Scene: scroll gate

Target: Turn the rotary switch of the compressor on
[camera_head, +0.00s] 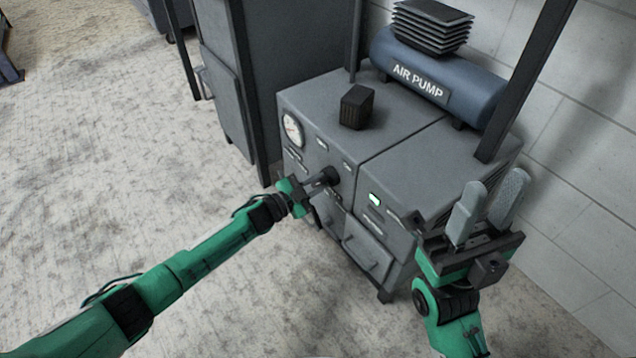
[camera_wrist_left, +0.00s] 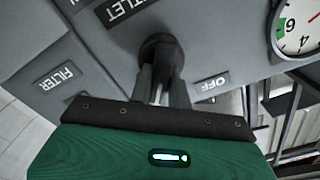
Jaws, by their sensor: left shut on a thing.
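The compressor (camera_head: 390,160) is a grey cabinet with a blue tank marked AIR PUMP on top. Its black rotary switch (camera_head: 329,175) sits on the front panel, right of the round gauge. My left gripper (camera_head: 318,181) reaches the switch from the front. In the left wrist view, the fingers of my left gripper (camera_wrist_left: 160,80) are shut on the rotary switch (camera_wrist_left: 160,48), with an OFF label (camera_wrist_left: 209,83) to its right. The fingers hide part of the switch, so its exact setting cannot be told. My right gripper (camera_head: 490,212) is open and empty, in front of the compressor's right side.
A round gauge (camera_head: 293,130) is left of the switch. Another grey cabinet (camera_head: 240,80) stands at the left. A dark upright post (camera_head: 527,80) rises behind my right gripper. The floor at left is clear.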

